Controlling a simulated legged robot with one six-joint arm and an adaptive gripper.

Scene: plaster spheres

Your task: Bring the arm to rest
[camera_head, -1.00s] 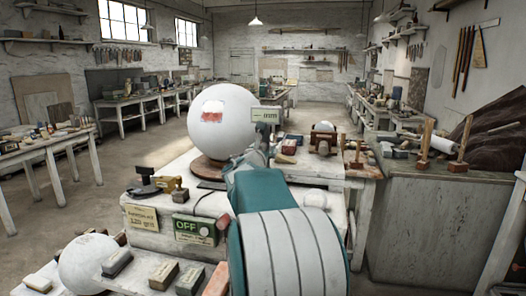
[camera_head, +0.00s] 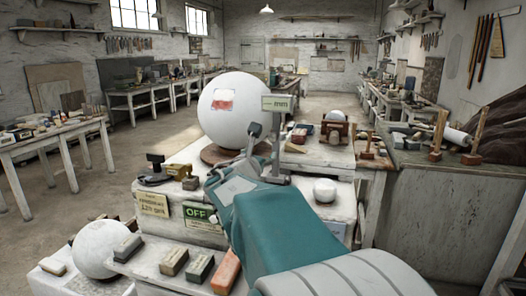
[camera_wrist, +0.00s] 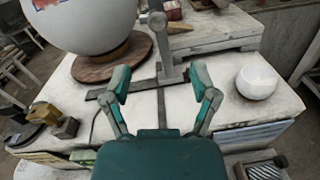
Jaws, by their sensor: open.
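My gripper (camera_wrist: 160,85) is open and empty in the wrist view, its two fingers spread apart above the white bench top. In the head view my teal arm reaches forward from the lower right, with the gripper (camera_head: 255,135) partly hidden behind my arm. A large white plaster sphere (camera_head: 238,108) with a red and white patch stands on a round wooden base (camera_head: 212,158) ahead and to the left. It also shows at the upper left of the wrist view (camera_wrist: 85,20). A gauge post with a "mm" sign (camera_head: 280,103) stands just beyond the fingers.
A small white ball (camera_head: 325,190) rests on the bench's right side. A smaller sphere (camera_head: 335,116) sits in a wooden cradle behind. Floor is open to the left.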

